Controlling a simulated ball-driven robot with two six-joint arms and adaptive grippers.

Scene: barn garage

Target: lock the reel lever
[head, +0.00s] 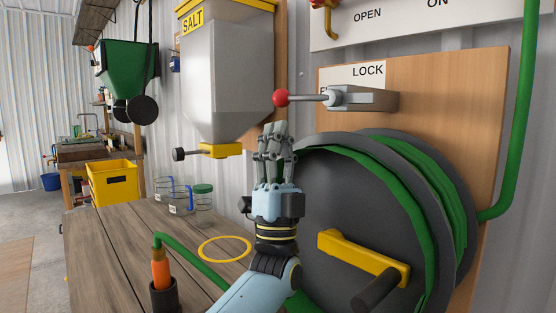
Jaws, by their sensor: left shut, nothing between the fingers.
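The reel lever (308,97) is a grey rod with a red ball knob (281,98). It points left from a grey block (362,98) on a wooden board, roughly level. A sign (368,72) reading LOCK is above it; a second word at its lower left is mostly hidden. The hose reel (345,215) with green hose and a yellow crank is below. My left gripper (274,127) points up, fingers shut and empty, with its tips just below the red knob. I cannot tell whether they touch it. My right gripper is out of view.
A salt hopper (229,75) hangs left of the lever, its yellow outlet close to my left gripper. A wooden table (120,245) below holds jars (203,197), a yellow ring (225,249) and an orange hose nozzle (161,270). A green pipe (522,120) runs down the right.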

